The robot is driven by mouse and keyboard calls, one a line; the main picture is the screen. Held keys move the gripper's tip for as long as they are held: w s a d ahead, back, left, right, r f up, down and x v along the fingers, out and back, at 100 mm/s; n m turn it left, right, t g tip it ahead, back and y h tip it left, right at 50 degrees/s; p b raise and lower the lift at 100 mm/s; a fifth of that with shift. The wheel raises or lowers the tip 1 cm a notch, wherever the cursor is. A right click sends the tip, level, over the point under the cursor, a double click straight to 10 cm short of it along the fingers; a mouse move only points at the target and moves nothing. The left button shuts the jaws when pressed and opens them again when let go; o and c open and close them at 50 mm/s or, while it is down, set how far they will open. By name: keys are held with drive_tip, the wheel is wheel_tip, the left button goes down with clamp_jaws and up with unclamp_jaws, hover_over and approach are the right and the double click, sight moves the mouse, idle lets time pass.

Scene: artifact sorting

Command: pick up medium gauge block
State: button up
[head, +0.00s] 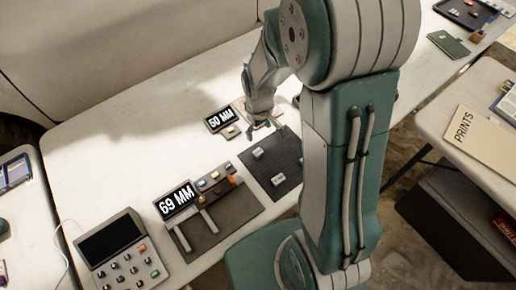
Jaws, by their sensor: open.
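My gripper (265,127) hangs over the white table near the far edge of a dark mat (266,167). Its fingers are apart, and I see nothing held between them. One small light block (258,152) lies on the mat just below the gripper in the picture, apart from it. Another light block (279,179) lies nearer the mat's front edge. I cannot tell which is the medium gauge block, as the sizes are hard to judge. My arm covers the mat's right side, so other blocks may be hidden there.
A display reading 60 MM (221,120) stands left of the gripper. A 69 MM display (175,202) stands by a dark board (229,211) with several small parts. A keypad device (118,251) is at the front left. The white table (110,150) is clear at the left.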

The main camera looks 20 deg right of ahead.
hover_over(258, 152)
drive_tip(key=f, duration=0.4)
drive_tip(key=shift+w+a+f, duration=0.1)
drive_tip(key=shift+w+f, duration=0.25)
drive_tip(key=shift+f, duration=0.05)
drive_tip(key=f, duration=0.5)
drive_tip(key=shift+s+d, duration=0.2)
drive_tip(key=shift+s, duration=0.1)
drive_tip(key=shift+a+f, duration=0.1)
drive_tip(key=shift+f, duration=0.15)
drive_tip(key=c, duration=1.1)
